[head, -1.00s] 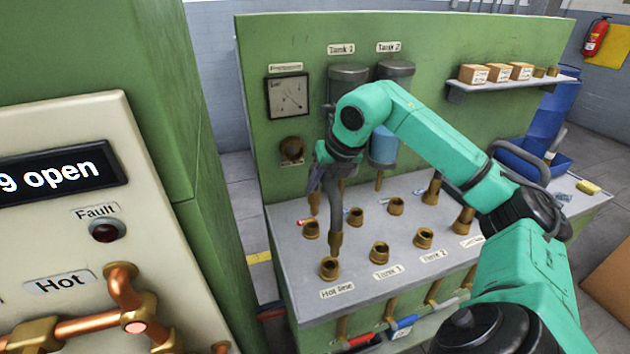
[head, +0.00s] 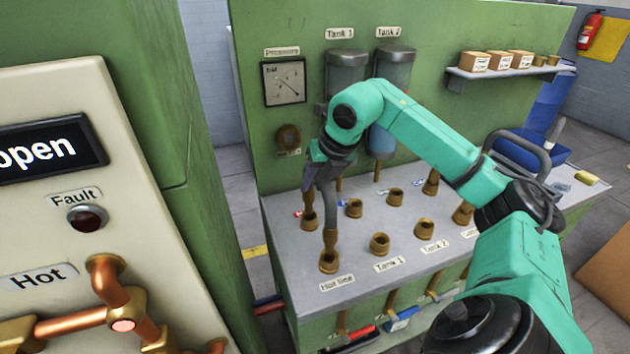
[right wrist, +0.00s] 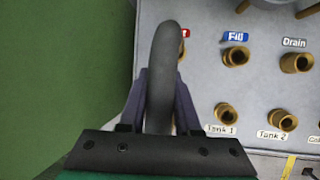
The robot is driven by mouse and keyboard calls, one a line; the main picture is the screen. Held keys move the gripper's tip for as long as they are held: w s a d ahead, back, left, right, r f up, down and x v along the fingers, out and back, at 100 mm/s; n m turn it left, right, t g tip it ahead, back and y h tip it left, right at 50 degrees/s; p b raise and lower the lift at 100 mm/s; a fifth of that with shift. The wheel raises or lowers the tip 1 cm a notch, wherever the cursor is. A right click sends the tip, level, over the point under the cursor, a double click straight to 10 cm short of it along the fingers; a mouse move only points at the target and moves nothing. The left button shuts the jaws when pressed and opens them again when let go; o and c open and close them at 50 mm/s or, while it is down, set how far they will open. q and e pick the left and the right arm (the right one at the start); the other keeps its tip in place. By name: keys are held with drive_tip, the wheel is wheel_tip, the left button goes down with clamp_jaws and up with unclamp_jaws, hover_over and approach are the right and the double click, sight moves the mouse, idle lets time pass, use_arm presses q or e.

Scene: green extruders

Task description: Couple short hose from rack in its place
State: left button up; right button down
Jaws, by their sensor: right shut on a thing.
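My right gripper (head: 316,180) is shut on the short grey hose (head: 329,198), an arched hose with brass ends pointing down. One brass end (head: 330,240) is at the mouth of the brass "Hot line" port (head: 328,263) at the bench's front left. The other end (head: 308,203) is over the red-labelled port (head: 309,222) behind it. I cannot tell whether either end is seated. In the right wrist view the hose (right wrist: 164,70) runs between the fingers and hides most of the port below. My left gripper is not in view.
Other brass ports, including Tank 1 (head: 380,244) and Tank 2 (head: 424,229), stand upright on the grey bench (head: 292,270). The green panel (head: 440,80) with a gauge (head: 284,82) rises behind. A green cabinet (head: 170,120) stands close at left.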

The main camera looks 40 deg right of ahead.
drive_tip(key=shift+f+b, duration=1.9)
drive_tip(key=shift+f, duration=0.15)
idle(0.4)
drive_tip(key=c, duration=0.5)
unclamp_jaws()
drive_tip(key=v, duration=0.6)
drive_tip(key=shift+r, duration=0.15)
drive_tip(key=p+v, duration=0.2)
drive_tip(key=v, duration=0.6)
drive_tip(key=shift+s+a+r, duration=0.1)
drive_tip(key=shift+s+r, duration=0.05)
